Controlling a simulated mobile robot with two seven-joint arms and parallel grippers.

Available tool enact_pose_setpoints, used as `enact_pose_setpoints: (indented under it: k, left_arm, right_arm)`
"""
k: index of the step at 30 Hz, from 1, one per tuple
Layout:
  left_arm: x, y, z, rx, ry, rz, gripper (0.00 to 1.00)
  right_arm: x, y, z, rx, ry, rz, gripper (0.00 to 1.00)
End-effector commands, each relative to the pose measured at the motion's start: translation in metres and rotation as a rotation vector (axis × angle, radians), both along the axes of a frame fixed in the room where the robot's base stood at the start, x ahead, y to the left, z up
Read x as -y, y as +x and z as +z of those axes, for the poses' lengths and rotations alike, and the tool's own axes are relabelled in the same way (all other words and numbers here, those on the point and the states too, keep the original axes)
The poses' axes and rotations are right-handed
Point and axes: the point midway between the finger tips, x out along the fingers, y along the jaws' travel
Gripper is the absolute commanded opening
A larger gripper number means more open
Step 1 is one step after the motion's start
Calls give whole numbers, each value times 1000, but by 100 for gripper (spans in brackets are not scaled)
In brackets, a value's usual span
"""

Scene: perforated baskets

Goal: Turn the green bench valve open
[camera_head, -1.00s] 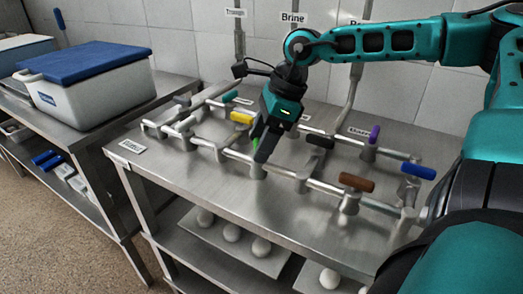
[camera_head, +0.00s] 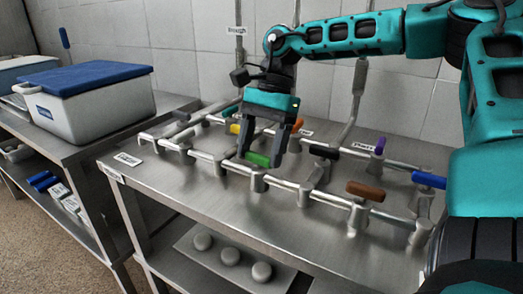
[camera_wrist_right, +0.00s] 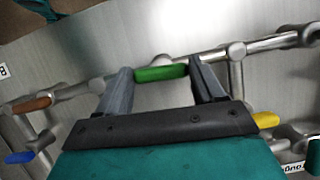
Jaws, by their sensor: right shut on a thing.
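The green valve handle (camera_head: 257,159) sits on the front pipe of the steel bench, left of the brown handle. It lies roughly along the pipe. It also shows in the right wrist view (camera_wrist_right: 160,73). My right gripper (camera_head: 264,157) reaches down over it from above, one finger at each end of the handle, and is shut on it. In the wrist view the fingers (camera_wrist_right: 160,76) flank the handle's two ends. My left gripper is not in view.
The bench top (camera_head: 200,195) is bare in front. A blue-lidded tub (camera_head: 88,105) stands at left.

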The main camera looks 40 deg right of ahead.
Motion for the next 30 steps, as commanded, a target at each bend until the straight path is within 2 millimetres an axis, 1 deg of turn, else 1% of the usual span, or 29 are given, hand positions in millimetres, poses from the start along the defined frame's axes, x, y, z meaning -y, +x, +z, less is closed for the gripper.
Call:
enact_pose_setpoints:
  k: [3, 9, 23, 24, 30]
  left_arm:
    - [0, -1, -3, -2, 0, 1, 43]
    - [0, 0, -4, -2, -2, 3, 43]
    - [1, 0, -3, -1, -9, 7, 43]
    - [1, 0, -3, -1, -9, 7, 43]
    - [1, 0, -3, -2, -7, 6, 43]
  right_arm:
    - [0, 0, -1, 0, -2, 47, 38]
    - [0, 1, -1, 1, -1, 87, 38]
    - [0, 1, 0, 2, -2, 99, 38]
    - [0, 0, 0, 1, -2, 98, 72]
    - [0, 0, 0, 1, -2, 97, 91]
